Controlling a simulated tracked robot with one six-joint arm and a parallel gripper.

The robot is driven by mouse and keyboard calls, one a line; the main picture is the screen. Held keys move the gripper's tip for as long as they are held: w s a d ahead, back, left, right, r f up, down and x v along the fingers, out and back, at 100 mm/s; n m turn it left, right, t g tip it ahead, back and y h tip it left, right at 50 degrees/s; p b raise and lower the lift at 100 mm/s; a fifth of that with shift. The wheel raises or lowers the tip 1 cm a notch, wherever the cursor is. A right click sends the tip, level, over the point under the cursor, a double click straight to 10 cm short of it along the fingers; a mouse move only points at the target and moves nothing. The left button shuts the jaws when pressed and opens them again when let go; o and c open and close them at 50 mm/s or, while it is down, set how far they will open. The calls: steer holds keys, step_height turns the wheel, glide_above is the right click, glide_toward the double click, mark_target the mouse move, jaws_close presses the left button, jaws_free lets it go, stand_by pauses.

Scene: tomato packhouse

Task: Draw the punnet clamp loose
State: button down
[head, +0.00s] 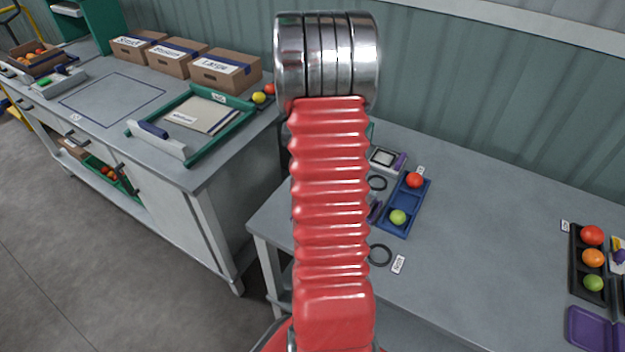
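I cannot tell for sure which thing is the punnet clamp. A blue tray (411,185) on the right table holds a red tomato (414,180) and a green tomato (397,217). A purple part (374,212) shows at the tray's left side, partly hidden behind my red arm. On the left bench, a pale bar with a blue grip (153,130) lies across the near end of a green frame (215,145), with a labelled board inside. My gripper is not in view; my arm fills the middle of the picture and hides part of the right table.
A black tray (576,250) with three tomatoes and a purple tray (592,329) are at far right. Labelled cartons (225,75) line the left bench. The table's middle is clear.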

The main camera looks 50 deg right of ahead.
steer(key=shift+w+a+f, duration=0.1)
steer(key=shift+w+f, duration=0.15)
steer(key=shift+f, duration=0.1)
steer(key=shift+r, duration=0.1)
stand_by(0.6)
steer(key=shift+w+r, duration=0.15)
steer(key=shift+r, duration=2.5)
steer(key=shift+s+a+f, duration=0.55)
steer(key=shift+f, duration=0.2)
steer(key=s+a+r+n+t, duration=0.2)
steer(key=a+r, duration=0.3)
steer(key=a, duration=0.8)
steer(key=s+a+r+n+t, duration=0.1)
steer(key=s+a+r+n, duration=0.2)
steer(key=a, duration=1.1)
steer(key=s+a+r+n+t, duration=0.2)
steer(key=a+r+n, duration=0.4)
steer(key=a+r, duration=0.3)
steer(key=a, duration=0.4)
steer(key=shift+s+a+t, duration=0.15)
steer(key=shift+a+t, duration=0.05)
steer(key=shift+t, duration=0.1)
